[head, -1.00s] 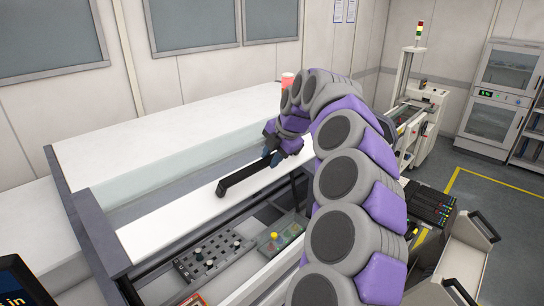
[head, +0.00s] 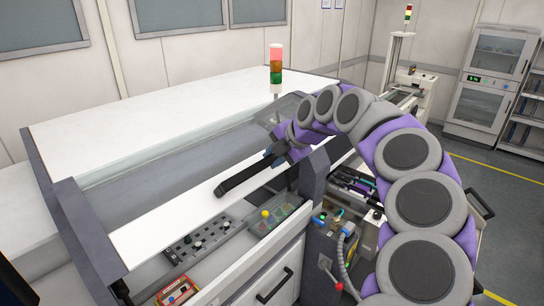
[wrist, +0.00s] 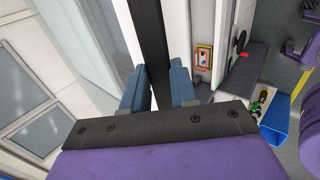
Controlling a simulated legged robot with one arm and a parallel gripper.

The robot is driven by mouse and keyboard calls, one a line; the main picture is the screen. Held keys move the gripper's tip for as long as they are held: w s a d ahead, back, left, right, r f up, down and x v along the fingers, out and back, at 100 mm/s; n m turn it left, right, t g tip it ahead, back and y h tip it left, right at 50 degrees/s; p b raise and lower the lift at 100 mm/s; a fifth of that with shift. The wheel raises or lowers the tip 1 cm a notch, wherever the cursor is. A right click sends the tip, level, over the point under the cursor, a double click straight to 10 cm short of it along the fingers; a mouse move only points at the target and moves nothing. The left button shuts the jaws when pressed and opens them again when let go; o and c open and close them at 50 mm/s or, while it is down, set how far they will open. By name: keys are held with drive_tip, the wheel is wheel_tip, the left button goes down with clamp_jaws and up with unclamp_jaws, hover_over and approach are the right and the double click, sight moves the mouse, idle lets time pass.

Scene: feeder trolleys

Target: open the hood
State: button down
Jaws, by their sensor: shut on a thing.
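The hood (head: 165,230) is the white front panel of the large machine, with a long grey see-through window behind it. A black bar handle (head: 240,180) runs along the white panel. My gripper (head: 273,153) is at the handle's far right end. In the wrist view, the blue fingers of my gripper (wrist: 160,84) stand on either side of the black handle (wrist: 153,35), shut on it. The hood appears down over the machine front. My fingers and wrist hide the handle's far end.
Below the hood is a panel of knobs and buttons (head: 200,240). A drawer with a black handle (head: 275,285) sits under it. A signal tower (head: 276,70) stands behind my wrist. A trolley bay with cables (head: 340,225) is at right. Open floor lies further right.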

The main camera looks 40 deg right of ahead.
drive_tip(key=c, duration=0.9)
unclamp_jaws()
drive_tip(key=shift+s+r, duration=0.3)
drive_tip(key=shift+r, duration=0.2)
drive_tip(key=v, duration=1.6)
drive_tip(key=shift+s+d, duration=0.1)
